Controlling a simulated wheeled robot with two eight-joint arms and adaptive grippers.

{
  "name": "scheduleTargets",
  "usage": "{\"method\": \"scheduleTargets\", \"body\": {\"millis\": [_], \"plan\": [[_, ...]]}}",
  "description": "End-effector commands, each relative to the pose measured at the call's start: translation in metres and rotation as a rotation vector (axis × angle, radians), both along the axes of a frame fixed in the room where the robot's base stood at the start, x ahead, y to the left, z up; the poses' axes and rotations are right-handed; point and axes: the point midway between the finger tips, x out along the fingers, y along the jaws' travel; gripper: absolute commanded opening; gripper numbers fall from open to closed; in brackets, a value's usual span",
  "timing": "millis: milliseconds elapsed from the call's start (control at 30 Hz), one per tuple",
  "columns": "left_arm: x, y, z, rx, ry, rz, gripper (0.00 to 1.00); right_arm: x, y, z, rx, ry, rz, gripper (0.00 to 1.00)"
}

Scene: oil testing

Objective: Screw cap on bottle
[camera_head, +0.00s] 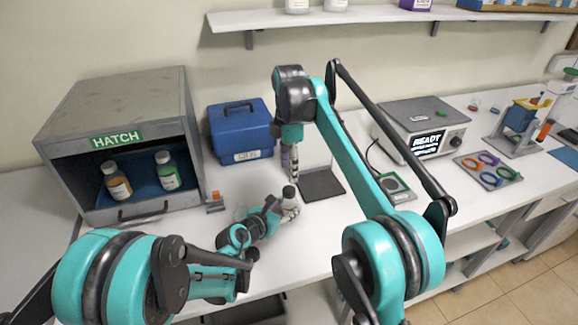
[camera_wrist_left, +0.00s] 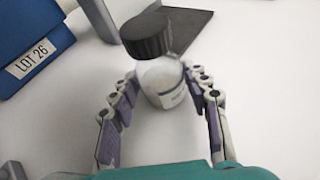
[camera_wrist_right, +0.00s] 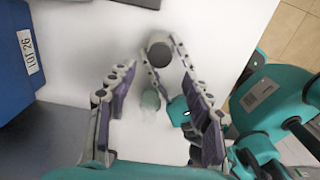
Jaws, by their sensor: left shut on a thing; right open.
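A small clear bottle with a white label (camera_wrist_left: 165,82) stands on the white bench between the fingers of my left gripper (camera_wrist_left: 163,100), which is shut on its body. A black cap (camera_wrist_left: 147,36) sits at the top of the bottle; I cannot tell how tightly. In the head view the capped bottle (camera_head: 289,194) is at the end of my left gripper (camera_head: 283,212). My right gripper (camera_head: 291,168) points down just above the bottle, open and empty. The right wrist view shows the cap (camera_wrist_right: 159,50) beyond the open right fingers (camera_wrist_right: 158,108).
The grey hatch box (camera_head: 120,125) at left holds an amber bottle (camera_head: 116,180) and a green-labelled bottle (camera_head: 167,170). A blue case (camera_head: 240,130) and a dark plate (camera_head: 322,184) stand near. A scale (camera_head: 420,125) is further right.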

Motion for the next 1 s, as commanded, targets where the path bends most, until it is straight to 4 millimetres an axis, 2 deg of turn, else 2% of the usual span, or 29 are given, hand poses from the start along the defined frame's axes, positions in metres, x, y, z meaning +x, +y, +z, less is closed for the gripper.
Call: {"method": "scheduleTargets", "body": {"millis": [167,400,600,1000], "plan": [[0.000,0.000,0.000,0.000,0.000,0.000,0.00,0.000,0.000,-0.013,0.000,0.000,-0.001,0.51],[0.000,0.000,0.000,0.000,0.000,0.000,0.00,0.000,0.000,-0.051,0.000,0.000,-0.001,0.51],[0.000,0.000,0.000,0.000,0.000,0.000,0.00,0.000,0.000,-0.073,0.000,0.000,-0.002,0.51],[0.000,0.000,0.000,0.000,0.000,0.000,0.00,0.000,0.000,-0.080,0.000,0.000,-0.002,0.51]]}}
